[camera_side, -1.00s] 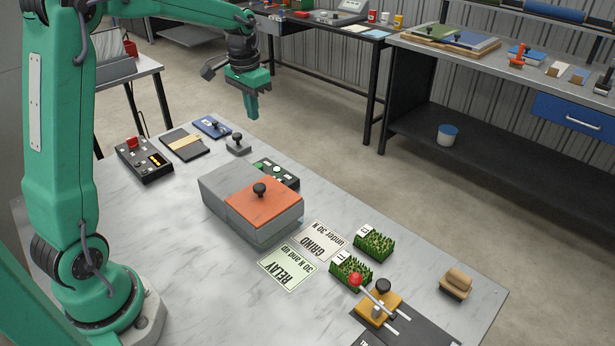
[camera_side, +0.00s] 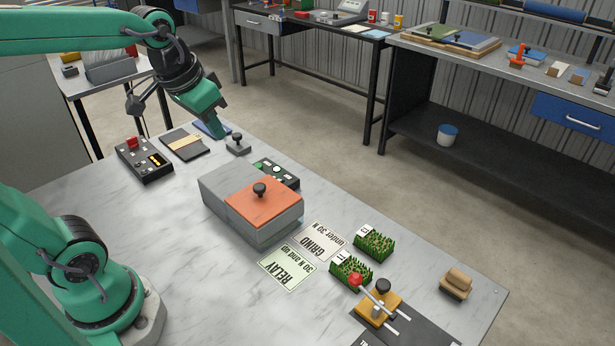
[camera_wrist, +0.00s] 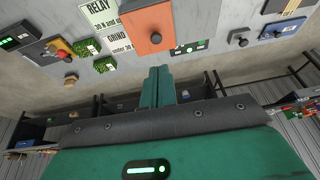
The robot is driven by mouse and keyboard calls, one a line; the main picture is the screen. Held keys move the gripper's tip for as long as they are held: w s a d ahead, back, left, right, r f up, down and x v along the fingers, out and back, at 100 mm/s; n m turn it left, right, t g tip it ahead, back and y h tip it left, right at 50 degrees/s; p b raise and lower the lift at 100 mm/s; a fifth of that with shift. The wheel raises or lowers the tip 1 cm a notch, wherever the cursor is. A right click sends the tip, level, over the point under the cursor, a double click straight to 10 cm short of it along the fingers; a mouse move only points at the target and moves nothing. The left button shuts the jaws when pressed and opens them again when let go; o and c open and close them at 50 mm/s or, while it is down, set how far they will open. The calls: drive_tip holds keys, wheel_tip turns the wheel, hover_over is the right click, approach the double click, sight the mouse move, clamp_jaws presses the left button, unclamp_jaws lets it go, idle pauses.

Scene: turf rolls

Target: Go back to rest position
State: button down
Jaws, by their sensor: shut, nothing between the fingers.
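My gripper (camera_side: 218,131) is shut and empty. In the side view it hangs at the far left part of the marble table, near the small grey block with a black knob (camera_side: 238,144) and above the blue pad (camera_side: 210,129), which it partly hides. In the wrist view my gripper's fingers (camera_wrist: 158,72) are closed together at the middle. Two turf pieces (camera_side: 374,244) (camera_side: 350,271) stand beside the RELAY card (camera_side: 287,267) and the GRIND card (camera_side: 318,240).
A grey box with an orange lid (camera_side: 264,203) stands mid-table. A black control box (camera_side: 144,160) is at the left. A yellow clamp with a red-knobbed lever (camera_side: 378,305) and a brown brush (camera_side: 456,284) are at the right. The front middle of the table is clear.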

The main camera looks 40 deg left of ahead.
drive_tip(key=s+d+f+t, duration=0.1)
drive_tip(key=s+d+f, duration=0.1)
drive_tip(key=s, duration=0.4)
drive_tip(key=shift+s+d, duration=0.25)
drive_tip(key=shift+s, duration=0.1)
